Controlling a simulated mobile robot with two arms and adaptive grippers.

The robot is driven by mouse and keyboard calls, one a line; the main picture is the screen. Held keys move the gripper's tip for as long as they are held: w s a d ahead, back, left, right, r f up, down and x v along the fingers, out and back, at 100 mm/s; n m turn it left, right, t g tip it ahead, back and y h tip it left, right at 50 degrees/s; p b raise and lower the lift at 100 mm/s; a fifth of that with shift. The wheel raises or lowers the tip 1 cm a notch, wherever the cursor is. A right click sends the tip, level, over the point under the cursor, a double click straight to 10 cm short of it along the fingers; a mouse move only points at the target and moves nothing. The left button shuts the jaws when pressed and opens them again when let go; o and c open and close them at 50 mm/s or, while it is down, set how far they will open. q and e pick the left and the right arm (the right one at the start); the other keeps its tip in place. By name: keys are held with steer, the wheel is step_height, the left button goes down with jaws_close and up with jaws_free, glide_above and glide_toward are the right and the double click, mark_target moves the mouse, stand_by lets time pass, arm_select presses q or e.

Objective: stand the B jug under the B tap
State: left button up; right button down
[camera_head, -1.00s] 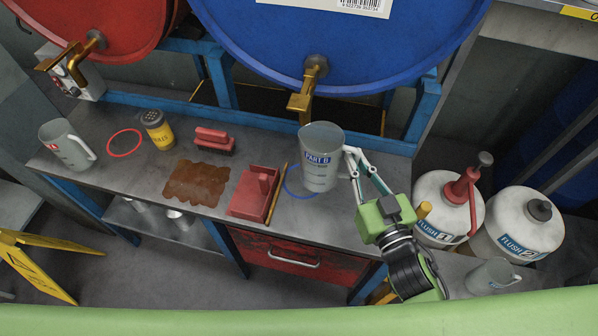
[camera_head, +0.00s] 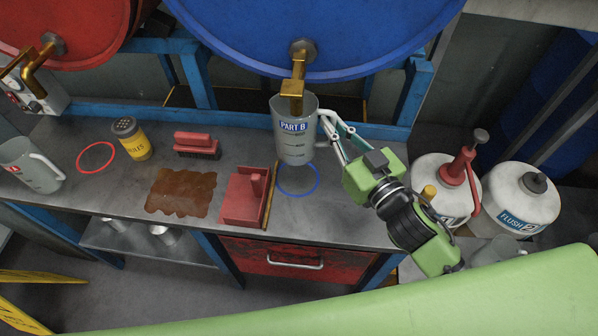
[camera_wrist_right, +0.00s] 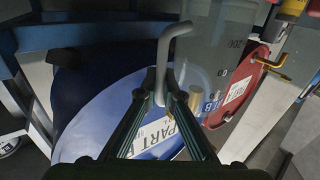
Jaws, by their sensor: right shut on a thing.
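The B jug (camera_head: 293,139) is a grey translucent jug marked "PART B". It is upright in the head view, close under or in front of the brass B tap (camera_head: 297,84) of the blue drum (camera_head: 330,30). Its base appears raised above the bench, behind the blue ring (camera_head: 298,179). My right gripper (camera_head: 335,128) is shut on the jug's handle at its right side. The right wrist view shows the handle (camera_wrist_right: 164,60) between the fingers (camera_wrist_right: 160,100) and the clear jug body (camera_wrist_right: 215,50) beyond. My left gripper is not in view.
A red tray (camera_head: 240,203) with a yellow stick beside it, a brown stain (camera_head: 181,192), a red brush (camera_head: 196,145) and a yellow shaker (camera_head: 131,139) are on the bench. Another jug (camera_head: 32,165) stands far left near a red ring (camera_head: 96,157). White flush containers (camera_head: 515,200) stand at right.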

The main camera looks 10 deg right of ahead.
step_height(320, 180, down, 5)
steer(key=shift+d+f+b, duration=0.1)
steer(key=shift+f+b, duration=0.1)
steer(key=shift+b, duration=0.25)
steer(key=shift+f+b, duration=0.35)
steer(key=shift+f, duration=1.55)
steer(key=shift+s+f+b, duration=0.1)
steer(key=shift+f+b, duration=0.35)
steer(key=shift+f, duration=0.15)
steer(key=c, duration=2.2)
jaws_free()
steer(key=shift+f, duration=0.15)
